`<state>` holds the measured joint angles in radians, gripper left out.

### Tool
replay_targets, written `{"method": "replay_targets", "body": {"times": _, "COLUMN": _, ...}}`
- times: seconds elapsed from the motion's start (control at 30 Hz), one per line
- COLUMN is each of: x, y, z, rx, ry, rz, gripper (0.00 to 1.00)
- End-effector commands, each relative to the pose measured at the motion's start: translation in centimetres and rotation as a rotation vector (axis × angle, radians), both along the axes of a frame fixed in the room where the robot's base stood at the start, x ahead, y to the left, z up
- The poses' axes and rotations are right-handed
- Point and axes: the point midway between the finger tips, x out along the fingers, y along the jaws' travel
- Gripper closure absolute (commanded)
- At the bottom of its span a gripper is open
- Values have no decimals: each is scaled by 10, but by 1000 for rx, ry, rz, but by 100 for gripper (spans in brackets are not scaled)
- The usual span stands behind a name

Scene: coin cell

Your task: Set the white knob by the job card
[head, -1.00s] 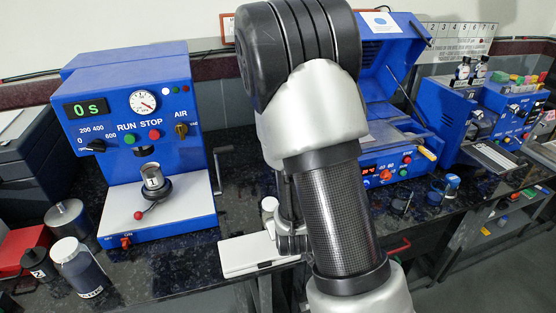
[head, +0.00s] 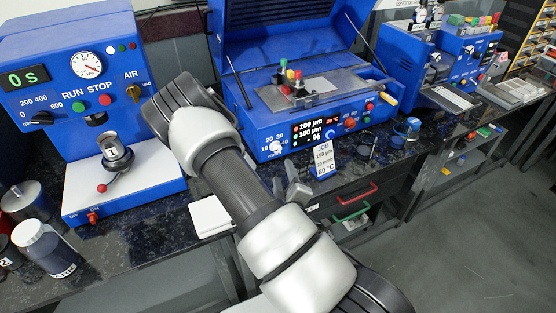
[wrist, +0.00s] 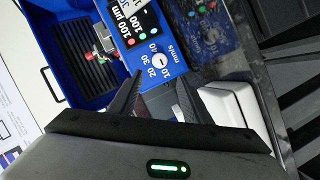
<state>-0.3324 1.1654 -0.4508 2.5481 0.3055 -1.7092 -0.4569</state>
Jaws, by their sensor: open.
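The white knob (head: 276,147) is on the front left of the blue coating machine (head: 262,128), with a speed scale around it. In the wrist view the white knob (wrist: 160,62) shows a dark mark across its face; I cannot tell which number it points to. The job card (head: 323,160) stands in front of the machine; it reads 150 µm and 60 °C, with the middle line too small to read surely. My gripper (wrist: 155,95) is open and empty, its fingertips short of the knob's panel. In the head view my gripper (head: 290,190) is partly hidden by my arm.
A blue press (head: 75,70) with a white base stands at the left. A white block (wrist: 235,105) lies close to the right of my fingers in the wrist view. The machine's lid (head: 290,30) is raised. Small jars (head: 412,128) stand on the dark bench.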

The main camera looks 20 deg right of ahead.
Motion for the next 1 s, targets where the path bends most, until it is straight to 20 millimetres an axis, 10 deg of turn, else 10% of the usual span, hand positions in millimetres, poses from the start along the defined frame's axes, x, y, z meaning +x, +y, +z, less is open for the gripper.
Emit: {"method": "replay_targets", "body": {"times": 1.0, "x": 121, "y": -38, "z": -28, "rx": 0, "ry": 1, "rz": -1, "gripper": 56}}
